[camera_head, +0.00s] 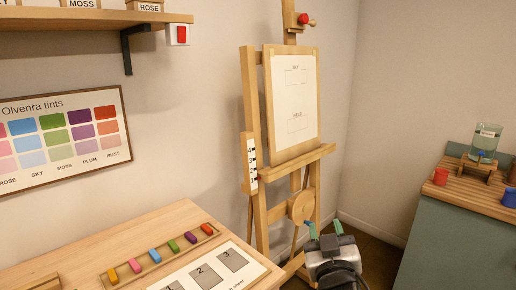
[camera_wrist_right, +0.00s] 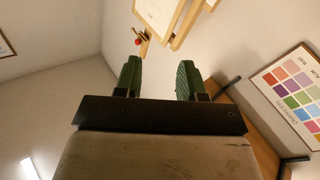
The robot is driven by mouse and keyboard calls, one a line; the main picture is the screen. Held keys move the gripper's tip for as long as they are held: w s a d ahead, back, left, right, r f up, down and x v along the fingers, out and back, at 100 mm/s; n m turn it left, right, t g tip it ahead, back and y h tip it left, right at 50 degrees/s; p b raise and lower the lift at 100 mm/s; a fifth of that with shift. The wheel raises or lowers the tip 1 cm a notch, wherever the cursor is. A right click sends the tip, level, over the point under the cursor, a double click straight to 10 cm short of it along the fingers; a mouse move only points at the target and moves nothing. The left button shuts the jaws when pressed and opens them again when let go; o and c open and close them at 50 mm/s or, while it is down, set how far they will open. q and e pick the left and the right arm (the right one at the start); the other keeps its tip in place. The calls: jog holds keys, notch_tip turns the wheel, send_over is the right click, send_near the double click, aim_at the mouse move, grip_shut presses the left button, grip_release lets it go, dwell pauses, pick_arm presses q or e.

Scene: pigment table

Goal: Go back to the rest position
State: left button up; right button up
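My right gripper (camera_head: 324,227) is at the lower right of the head view, in front of the easel's lower legs. Its two green fingers stand apart with nothing between them. The wrist view shows the same gripper (camera_wrist_right: 158,66) open and empty, with bare wall behind the gap. My left gripper is in neither view.
A wooden easel (camera_head: 250,110) holding a white sheet (camera_head: 298,133) stands behind my right gripper. A table (camera_head: 80,252) with several colored pigment sticks is at lower left. A green-grey cabinet (camera_head: 455,250) with a glass vessel (camera_head: 485,142) and cups is at right.

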jog(key=s+d+f+m+g, duration=0.1)
jog(key=s+d+f+g, duration=0.15)
jog(key=f, duration=0.35)
jog(key=s+d+f+g, duration=0.1)
jog(key=s+f+g, duration=0.25)
jog(key=f, duration=0.25)
jog(key=s+d+f+g, duration=0.1)
jog(key=s+f+g, duration=0.2)
jog(key=s+f, duration=0.35)
jog(key=s+d+f+g+y, duration=0.1)
jog(key=s+f+g, duration=0.3)
jog(key=s, duration=0.6)
jog(key=s+d+f+g, duration=0.1)
jog(key=s+f+g, duration=0.2)
jog(key=s+f, duration=0.35)
notch_tip(320, 180, down, 24)
jog(key=s+g, duration=0.1)
jog(key=s, duration=0.2)
jog(key=s+d+f+g, duration=0.1)
jog(key=s+d+f, duration=0.2)
jog(key=s+f, duration=1.3)
jog(key=shift+f+n+g, duration=0.15)
jog(key=shift+n+g, duration=0.15)
jog(key=shift+n, duration=0.1)
